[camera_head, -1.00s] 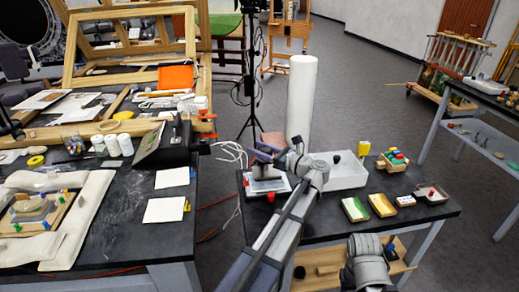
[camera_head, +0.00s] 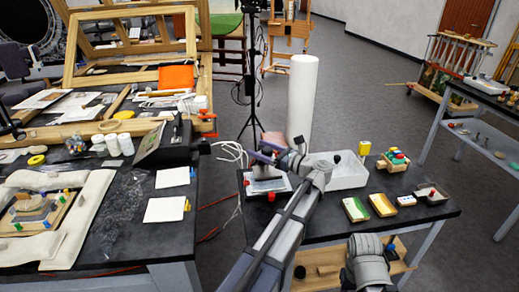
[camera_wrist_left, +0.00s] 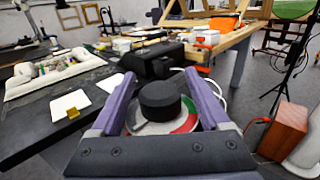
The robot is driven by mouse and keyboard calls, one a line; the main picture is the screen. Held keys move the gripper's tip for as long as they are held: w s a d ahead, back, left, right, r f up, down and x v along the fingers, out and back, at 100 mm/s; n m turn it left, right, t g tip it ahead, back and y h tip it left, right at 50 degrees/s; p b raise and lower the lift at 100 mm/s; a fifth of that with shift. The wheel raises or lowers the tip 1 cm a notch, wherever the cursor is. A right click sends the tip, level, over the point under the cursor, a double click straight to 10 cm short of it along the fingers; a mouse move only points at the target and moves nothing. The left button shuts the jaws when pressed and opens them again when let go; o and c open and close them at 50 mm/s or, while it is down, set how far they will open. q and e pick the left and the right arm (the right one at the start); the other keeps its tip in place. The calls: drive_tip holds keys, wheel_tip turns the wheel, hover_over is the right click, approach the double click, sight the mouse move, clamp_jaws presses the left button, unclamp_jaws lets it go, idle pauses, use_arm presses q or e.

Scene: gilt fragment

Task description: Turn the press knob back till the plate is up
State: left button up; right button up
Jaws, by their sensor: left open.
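The black press knob (camera_wrist_left: 160,101) stands upright on a round dial with red and green sectors (camera_wrist_left: 186,121) in the left wrist view. My left gripper (camera_wrist_left: 160,92) is open, with one purple finger on each side of the knob. Gaps show between fingers and knob, so it is not gripped. In the head view my left gripper (camera_head: 264,157) is over the press, whose pale base (camera_head: 282,185) shows on the small dark table. The gripper and arm hide most of the press there, and I cannot tell the plate's height. My right gripper is not in view.
A white tray (camera_head: 346,174) and several small boxes lie right of the press. A tall white cylinder (camera_head: 301,98) stands behind the table. A larger black table (camera_head: 120,215) with papers and a black device is at left, across a floor gap.

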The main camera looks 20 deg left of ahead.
sight(272, 153)
use_arm(q)
drive_tip(key=d, duration=0.2)
drive_tip(key=s+d, duration=0.1)
drive_tip(key=d, duration=0.4)
drive_tip(key=shift+s, duration=0.15)
